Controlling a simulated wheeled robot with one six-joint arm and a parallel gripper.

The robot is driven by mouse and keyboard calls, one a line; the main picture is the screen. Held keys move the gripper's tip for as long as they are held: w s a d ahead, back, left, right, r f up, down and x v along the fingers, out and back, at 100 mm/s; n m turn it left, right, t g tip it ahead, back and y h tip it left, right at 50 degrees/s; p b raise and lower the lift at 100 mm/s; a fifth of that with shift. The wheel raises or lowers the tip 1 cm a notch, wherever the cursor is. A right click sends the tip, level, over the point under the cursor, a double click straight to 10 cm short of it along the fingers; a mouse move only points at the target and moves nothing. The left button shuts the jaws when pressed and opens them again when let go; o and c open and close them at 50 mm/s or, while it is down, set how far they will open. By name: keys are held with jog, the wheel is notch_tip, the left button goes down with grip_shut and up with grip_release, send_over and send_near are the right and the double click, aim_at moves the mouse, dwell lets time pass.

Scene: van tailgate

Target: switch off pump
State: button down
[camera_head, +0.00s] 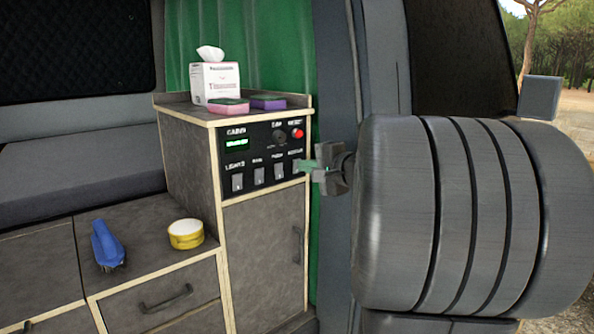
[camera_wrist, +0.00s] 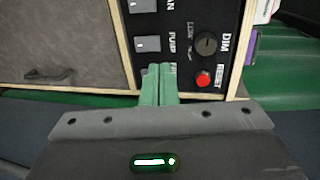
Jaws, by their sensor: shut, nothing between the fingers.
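The black control panel (camera_head: 258,150) is set in the upper front of the cabinet. The pump switch (camera_head: 279,171) is a pale rocker in its lower row, and it also shows in the wrist view (camera_wrist: 147,44) beside the label PUMP. My gripper (camera_head: 304,167) is shut and empty, with green fingers at the panel's right end. In the wrist view its fingertips (camera_wrist: 159,68) lie over the last switch in the row, just beside the pump switch. They partly hide that last switch and its label. I cannot tell whether they touch the panel.
The fan switch (camera_head: 259,175) and lights switch (camera_head: 237,182) are left of the pump switch. A dark dim knob (camera_head: 279,136) and red reset button (camera_head: 298,133) sit above. A tissue box (camera_head: 215,83) and sponges (camera_head: 268,102) stand on top. The van's door pillar (camera_head: 338,90) is close by.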

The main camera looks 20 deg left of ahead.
jog(key=d, duration=0.1)
jog(key=s+d+r, duration=0.2)
jog(key=d, duration=0.1)
jog(key=shift+s+d+r, duration=0.1)
jog(key=shift+s+r, duration=0.05)
jog(key=shift+s, duration=0.05)
